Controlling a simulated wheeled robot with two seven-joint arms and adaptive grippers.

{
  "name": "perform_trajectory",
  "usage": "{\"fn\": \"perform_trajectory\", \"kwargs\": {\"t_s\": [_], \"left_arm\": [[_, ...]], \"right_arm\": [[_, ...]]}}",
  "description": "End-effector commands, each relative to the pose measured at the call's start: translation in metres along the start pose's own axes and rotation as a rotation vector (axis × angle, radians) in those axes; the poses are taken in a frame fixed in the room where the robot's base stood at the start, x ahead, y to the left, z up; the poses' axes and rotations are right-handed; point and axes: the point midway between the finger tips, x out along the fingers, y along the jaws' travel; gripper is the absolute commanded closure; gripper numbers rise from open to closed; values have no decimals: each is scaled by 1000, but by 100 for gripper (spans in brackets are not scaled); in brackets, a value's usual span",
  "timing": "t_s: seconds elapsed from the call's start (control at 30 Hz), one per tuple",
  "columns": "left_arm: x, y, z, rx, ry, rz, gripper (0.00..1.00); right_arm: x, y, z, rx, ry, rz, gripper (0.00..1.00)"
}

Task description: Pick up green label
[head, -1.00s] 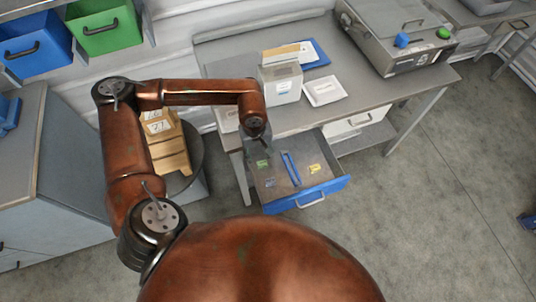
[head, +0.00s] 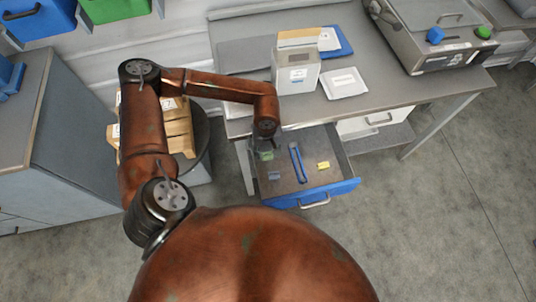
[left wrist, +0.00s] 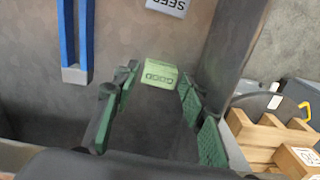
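The green label (left wrist: 159,74) lies on the floor of the open drawer in the left wrist view, small and block-like with dark lettering. In the head view the green label (head: 267,156) shows just below my left gripper (head: 262,145). In the left wrist view my left gripper (left wrist: 150,100) is open, its green-padded fingers spread to either side of the label, which lies ahead between the tips. It does not appear gripped. The drawer (head: 318,194) has a blue front and stands pulled out under the table. My right gripper is not in view.
Blue tweezers (head: 297,163), a yellow label (head: 323,165) and a grey-blue label (head: 274,176) also lie in the drawer. The drawer's side wall (left wrist: 228,60) runs close to the gripper. Wooden boxes (left wrist: 265,135) stand outside it. The table (head: 400,100) overhangs the drawer's back.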

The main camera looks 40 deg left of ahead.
Motion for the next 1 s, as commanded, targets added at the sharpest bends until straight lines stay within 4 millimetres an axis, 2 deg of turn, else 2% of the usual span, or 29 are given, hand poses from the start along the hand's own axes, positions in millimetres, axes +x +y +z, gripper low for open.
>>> {"fn": "perform_trajectory", "kwargs": {"t_s": [0.07,0.27,0.53,0.77,0.87,1.0], "left_arm": [[6,1,0,0,0,1,61],[5,2,0,1,1,2,62],[5,2,0,1,1,2,80],[4,2,0,2,1,2,80],[-1,2,0,2,2,2,80],[-23,2,-1,2,4,5,80]], "right_arm": [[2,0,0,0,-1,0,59],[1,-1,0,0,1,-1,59],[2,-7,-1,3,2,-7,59],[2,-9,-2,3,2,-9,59],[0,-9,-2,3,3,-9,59],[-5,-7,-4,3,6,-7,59]]}}
